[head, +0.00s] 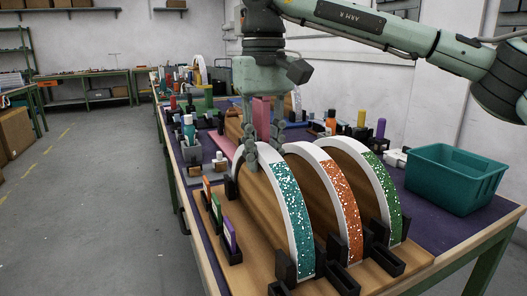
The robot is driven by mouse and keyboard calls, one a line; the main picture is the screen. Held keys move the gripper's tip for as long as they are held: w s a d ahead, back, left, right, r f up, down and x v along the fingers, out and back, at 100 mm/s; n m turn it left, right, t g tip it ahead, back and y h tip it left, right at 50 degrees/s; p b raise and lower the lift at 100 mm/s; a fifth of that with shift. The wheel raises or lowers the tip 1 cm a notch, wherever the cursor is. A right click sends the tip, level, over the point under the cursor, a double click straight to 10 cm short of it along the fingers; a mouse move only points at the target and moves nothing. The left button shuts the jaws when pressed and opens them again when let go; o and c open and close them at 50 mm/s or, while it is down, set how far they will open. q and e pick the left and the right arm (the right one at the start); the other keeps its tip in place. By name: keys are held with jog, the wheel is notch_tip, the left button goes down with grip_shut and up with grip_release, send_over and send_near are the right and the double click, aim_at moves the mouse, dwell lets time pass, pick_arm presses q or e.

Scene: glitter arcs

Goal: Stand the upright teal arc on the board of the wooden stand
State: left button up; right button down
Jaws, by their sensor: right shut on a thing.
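The teal arc (291,210) stands upright with a white rim and a teal speckled face. Its front foot is down between black blocks on the board of the wooden stand (262,238); whether it bears fully on the board I cannot tell. My right gripper (263,150) comes down from above and is shut on the teal arc near its top. Its far foot is hidden. An orange arc (341,198) and a green arc (386,193) stand upright to its right on the same stand. My left gripper is not in view.
Orange, green and purple cards (230,237) stand in black holders at the stand's left edge. A teal bin (456,178) sits on the table at right. Bottles and small parts (190,130) crowd the table behind the arcs. The floor at left is clear.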

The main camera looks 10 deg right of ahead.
jog(key=shift+r+p, duration=0.1)
jog(key=shift+p, duration=0.45)
dwell(0.9)
jog(key=shift+f+b, duration=0.35)
jog(key=shift+f, duration=0.3)
dwell(0.7)
jog(key=c, duration=0.8)
grip_release()
